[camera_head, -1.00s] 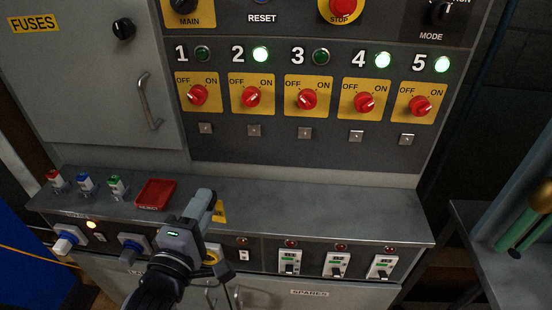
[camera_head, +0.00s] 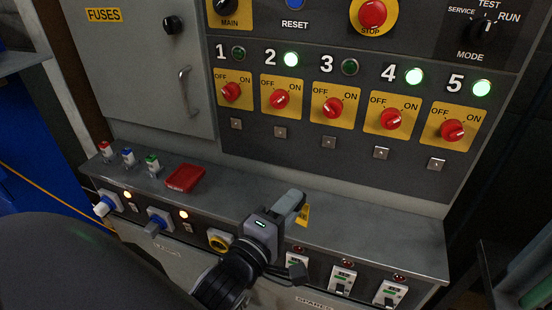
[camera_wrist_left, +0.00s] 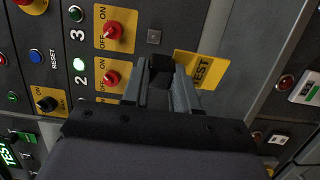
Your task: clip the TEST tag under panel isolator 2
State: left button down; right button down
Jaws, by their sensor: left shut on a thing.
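The panel isolator 2 (camera_head: 280,99) is a red knob on a yellow plate, under a lit green lamp. A small square metal clip (camera_head: 280,131) sits below it. My left gripper (camera_head: 297,203) is shut on the yellow TEST tag (camera_head: 304,214) in front of the console shelf. In the left wrist view, the tag (camera_wrist_left: 203,68) reads TEST sideways and sticks out past the fingers (camera_wrist_left: 162,76). Isolator 2 also shows there (camera_wrist_left: 111,78), left of the fingers; its clip is hidden. The tag appears apart from the panel. My right gripper is not in view.
A red tray (camera_head: 185,177) and several small coloured plugs (camera_head: 128,157) stand on the grey shelf (camera_head: 370,225). Sockets and switches line the console front below. Similar clips hang under the neighbouring isolators, such as isolator 3 (camera_head: 333,107). A fuse cabinet handle (camera_head: 186,92) projects at left.

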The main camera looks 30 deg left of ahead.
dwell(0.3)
pick_arm(q)
jog(key=m, duration=0.1)
jog(key=w+f+m+b, duration=0.1)
jog(key=m, duration=0.1)
jog(key=w+a+m, duration=0.1)
jog(key=shift+w+f+h, duration=0.2)
jog(key=shift+w+h, duration=0.05)
jog(key=shift+h, duration=0.05)
jog(key=w+a+r+m+y+b, duration=0.2)
jog(key=w+a+m+y, duration=0.3)
jog(key=a+m, duration=0.6)
jog(key=shift+w+r+g+b, duration=0.3)
jog(key=shift+w+b, duration=0.1)
jog(key=shift+b, duration=0.2)
jog(key=shift+w, duration=0.1)
jog(key=shift+x, duration=2.8)
